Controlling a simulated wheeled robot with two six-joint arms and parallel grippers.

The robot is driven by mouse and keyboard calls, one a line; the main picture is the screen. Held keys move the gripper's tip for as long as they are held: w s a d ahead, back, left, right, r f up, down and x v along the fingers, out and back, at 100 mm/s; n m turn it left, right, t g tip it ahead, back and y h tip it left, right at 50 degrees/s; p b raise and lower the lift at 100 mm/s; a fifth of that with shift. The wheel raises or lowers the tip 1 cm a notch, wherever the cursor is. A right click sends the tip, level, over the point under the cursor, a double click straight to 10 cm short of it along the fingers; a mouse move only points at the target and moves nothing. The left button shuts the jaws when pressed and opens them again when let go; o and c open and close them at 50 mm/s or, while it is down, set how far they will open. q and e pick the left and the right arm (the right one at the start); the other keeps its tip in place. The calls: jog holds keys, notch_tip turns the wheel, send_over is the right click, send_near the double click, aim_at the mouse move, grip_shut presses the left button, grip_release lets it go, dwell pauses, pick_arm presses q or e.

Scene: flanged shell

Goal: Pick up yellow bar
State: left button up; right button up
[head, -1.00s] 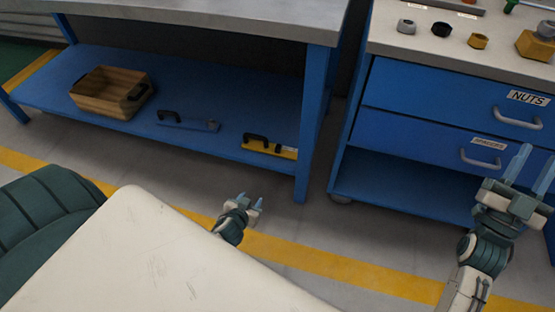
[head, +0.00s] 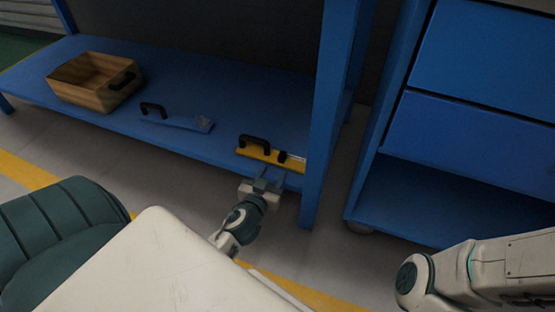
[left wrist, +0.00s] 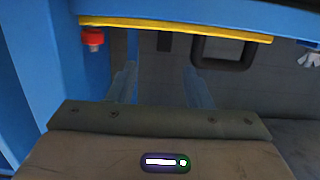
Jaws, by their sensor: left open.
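The yellow bar (head: 262,154) lies on the blue lower shelf near its front edge, beside the right-hand leg. A black arched handle (head: 254,141) and a smaller dark part stand on it. My left gripper (head: 270,177) is just in front of the shelf edge, close to the bar and apart from it. In the left wrist view the yellow bar (left wrist: 175,27) spans the top, with its black handle hanging below it. The open, empty left fingers (left wrist: 160,85) point toward it. My right gripper is out of view; only part of the right arm shows.
On the lower shelf (head: 215,150), a blue bar with a black handle (head: 178,122) lies left of the yellow bar, and a wooden crate (head: 85,92) stands farther left. A blue table leg (head: 325,130) rises close on the right. A blue drawer cabinet (head: 470,125) stands beyond it.

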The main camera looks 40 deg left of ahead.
aim_at(283, 152)
pick_arm(q)
jog(key=x, duration=0.5)
jog(key=shift+w+a+b, duration=0.15)
jog(key=shift+w+b, duration=0.25)
jog(key=x, duration=0.1)
jog(key=b+x, duration=0.1)
jog(key=x, duration=0.1)
jog(key=b+x, duration=0.1)
jog(key=x, duration=0.1)
jog(key=shift+a+r, duration=0.2)
jog(key=shift+a, duration=0.1)
jog(key=shift+r, duration=0.1)
grip_shut()
